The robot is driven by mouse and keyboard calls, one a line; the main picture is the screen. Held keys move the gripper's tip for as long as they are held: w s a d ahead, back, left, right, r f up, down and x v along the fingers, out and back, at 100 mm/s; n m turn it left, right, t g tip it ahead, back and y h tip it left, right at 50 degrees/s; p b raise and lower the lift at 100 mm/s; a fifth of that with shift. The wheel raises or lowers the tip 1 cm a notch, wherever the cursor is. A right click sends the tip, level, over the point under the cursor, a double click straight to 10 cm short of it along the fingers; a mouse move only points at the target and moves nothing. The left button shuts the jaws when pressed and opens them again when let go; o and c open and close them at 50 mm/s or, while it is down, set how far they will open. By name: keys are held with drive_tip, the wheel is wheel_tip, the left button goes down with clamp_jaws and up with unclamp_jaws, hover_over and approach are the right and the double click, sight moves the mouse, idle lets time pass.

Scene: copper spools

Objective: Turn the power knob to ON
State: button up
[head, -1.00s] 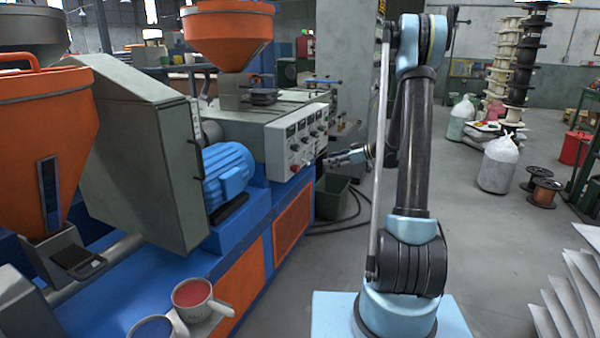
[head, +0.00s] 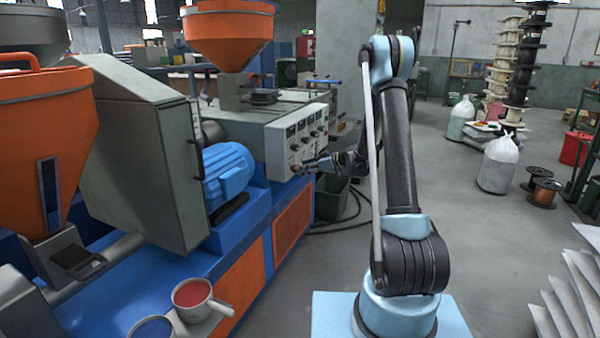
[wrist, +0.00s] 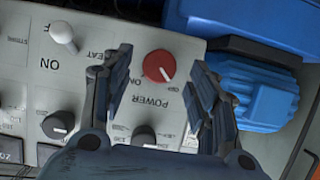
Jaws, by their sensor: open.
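The red power knob (wrist: 159,66) is on the grey control panel (wrist: 25,95), above the upside-down word POWER in the wrist view. A pale mark on the knob points down and to the right; I cannot tell its setting. My gripper (wrist: 161,60) is open, with one finger on each side of the knob and gaps between. I cannot tell how far the fingertips are from the panel. In the head view my gripper (head: 303,167) is at the panel's front face, by the red knob (head: 294,168).
A white switch (wrist: 63,36) by the word HEAT and black knobs (wrist: 58,125) are close to the power knob. A blue motor (head: 227,174) stands beside the panel. Mugs (head: 195,299) stand at the front left.

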drive_tip(key=shift+x, duration=1.65)
